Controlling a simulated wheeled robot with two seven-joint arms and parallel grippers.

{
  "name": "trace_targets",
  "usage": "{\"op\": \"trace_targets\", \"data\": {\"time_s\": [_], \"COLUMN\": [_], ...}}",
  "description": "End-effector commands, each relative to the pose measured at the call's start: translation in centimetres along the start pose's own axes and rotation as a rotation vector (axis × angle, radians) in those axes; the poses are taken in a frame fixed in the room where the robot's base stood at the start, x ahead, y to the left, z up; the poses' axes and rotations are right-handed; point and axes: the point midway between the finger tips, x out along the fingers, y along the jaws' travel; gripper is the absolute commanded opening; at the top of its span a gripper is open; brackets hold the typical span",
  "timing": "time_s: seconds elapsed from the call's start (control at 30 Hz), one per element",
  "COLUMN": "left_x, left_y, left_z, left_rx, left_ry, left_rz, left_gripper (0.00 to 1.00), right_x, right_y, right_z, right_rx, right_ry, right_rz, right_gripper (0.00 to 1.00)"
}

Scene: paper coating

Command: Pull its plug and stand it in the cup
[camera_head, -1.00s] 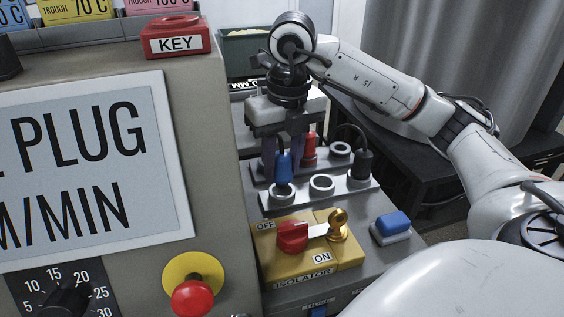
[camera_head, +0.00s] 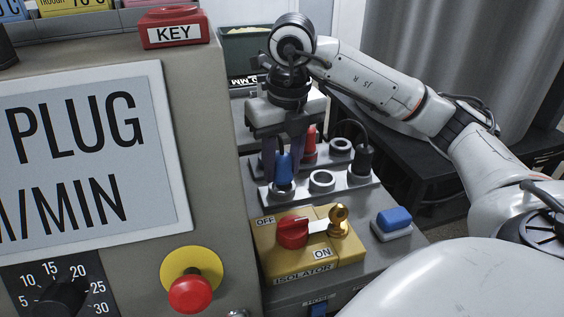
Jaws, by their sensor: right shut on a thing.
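My right gripper (camera_head: 284,164) points down over the socket strip at the back of the machine's side shelf. Its fingers are shut on the blue plug (camera_head: 283,171), one on either side. The blue plug stands upright at its socket ring (camera_head: 281,191) at the near left of the strip. A red plug (camera_head: 309,146) stands just behind and to the right of my fingers. A black plug (camera_head: 364,160) with a cable stands at the right of the strip. No cup is clearly in view. My left gripper is out of view.
Empty socket rings (camera_head: 322,181) lie between the plugs. In front are a yellow isolator (camera_head: 308,246) with a red knob and brass key, and a blue button (camera_head: 394,217). A large beige panel (camera_head: 208,120) walls off the left. A green bin (camera_head: 246,48) stands behind.

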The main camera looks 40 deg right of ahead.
Motion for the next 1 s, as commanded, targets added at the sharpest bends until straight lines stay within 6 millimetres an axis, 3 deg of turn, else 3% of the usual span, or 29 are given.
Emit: {"op": "trace_targets", "data": {"time_s": [0.9, 0.93, 1.0], "left_x": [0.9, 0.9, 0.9], "left_y": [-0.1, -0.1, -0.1], "left_z": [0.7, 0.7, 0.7], "left_rx": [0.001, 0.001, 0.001], "left_ry": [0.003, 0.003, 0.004], "left_rz": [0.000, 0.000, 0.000], "left_gripper": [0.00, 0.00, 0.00], "right_x": [1.6, 1.6, 1.6], "right_y": [0.0, 0.0, 0.0], "right_z": [-0.2, -0.2, -0.2], "right_rx": [0.000, 0.000, 0.000], "right_ry": [-0.001, -0.001, -0.001], "right_rz": [0.000, 0.000, 0.000], "right_gripper": [0.09, 0.35, 0.47]}}
